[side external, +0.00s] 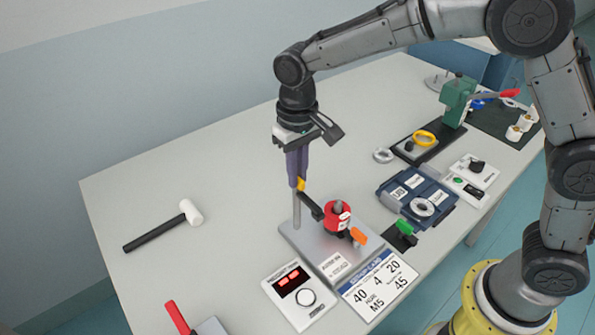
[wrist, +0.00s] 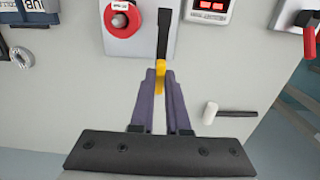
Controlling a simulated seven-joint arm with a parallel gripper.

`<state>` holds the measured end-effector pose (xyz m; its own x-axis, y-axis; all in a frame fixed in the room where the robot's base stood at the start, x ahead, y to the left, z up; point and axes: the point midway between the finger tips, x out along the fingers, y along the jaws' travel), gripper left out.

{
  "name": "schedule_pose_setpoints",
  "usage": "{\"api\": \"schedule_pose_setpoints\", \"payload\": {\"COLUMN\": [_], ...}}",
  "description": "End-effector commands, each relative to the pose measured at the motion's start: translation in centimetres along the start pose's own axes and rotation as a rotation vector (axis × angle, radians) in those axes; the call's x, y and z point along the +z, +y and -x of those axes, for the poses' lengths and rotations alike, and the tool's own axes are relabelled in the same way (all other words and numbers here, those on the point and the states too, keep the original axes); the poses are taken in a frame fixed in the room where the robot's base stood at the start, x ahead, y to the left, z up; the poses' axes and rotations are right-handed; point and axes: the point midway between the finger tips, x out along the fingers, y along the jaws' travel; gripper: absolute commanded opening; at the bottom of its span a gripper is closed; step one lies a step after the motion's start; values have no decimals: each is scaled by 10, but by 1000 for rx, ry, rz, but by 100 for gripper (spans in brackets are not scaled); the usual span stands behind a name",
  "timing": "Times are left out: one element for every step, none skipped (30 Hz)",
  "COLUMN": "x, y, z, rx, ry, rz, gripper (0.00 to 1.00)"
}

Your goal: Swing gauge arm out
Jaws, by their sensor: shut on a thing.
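The gauge arm (side external: 311,205) is a black bar with a yellow grip at its end, beside the red spool (side external: 337,216) on the grey metal station plate (side external: 296,237). A thin upright post stands at the plate's back left. My gripper (side external: 299,182), with purple fingers pointing down, is shut on the yellow grip. In the wrist view the yellow grip sits between my fingertips (wrist: 160,72). There the black bar (wrist: 163,35) runs away from the grip, right of the red spool (wrist: 121,20) and apart from it. My fingers partly hide the grip.
A display box (side external: 298,295) with red digits and a number card (side external: 376,283) lie in front of the plate. A white-headed mallet (side external: 165,226) lies left. A blue tray (side external: 415,196) and green press (side external: 457,100) stand right. The table's back left is clear.

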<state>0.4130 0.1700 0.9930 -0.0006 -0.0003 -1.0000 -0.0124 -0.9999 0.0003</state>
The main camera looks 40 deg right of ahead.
Motion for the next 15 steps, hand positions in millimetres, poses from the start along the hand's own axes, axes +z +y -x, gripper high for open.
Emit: {"api": "schedule_pose_setpoints", "payload": {"x": [0,0,0,0,0,0,0,0,0,0,0,0,0,0,0], "y": [0,-1,-1,-1,-1,-1,-1,-1,-1,-1,-1,-1,-1,-1,-1], "z": [2,2,2,2,2,2,2,2,2,2,2,2,2,2,2], "rx": [-1,-1,-1,-1,-1,-2,-2,-2,-2,-2,-2,-2,-2,-2,-2], "ry": [1,1,1,1,1,2,2,2,2,2,2,2,2,2,1], "rz": [-43,-71,-109,-138,-166,-203,-231,-258,-294,-320,-346,-378,-402,-425,-453], "gripper": [0,0,0,0,0,0,0,0,0,0,0,0,0,0,0]}}
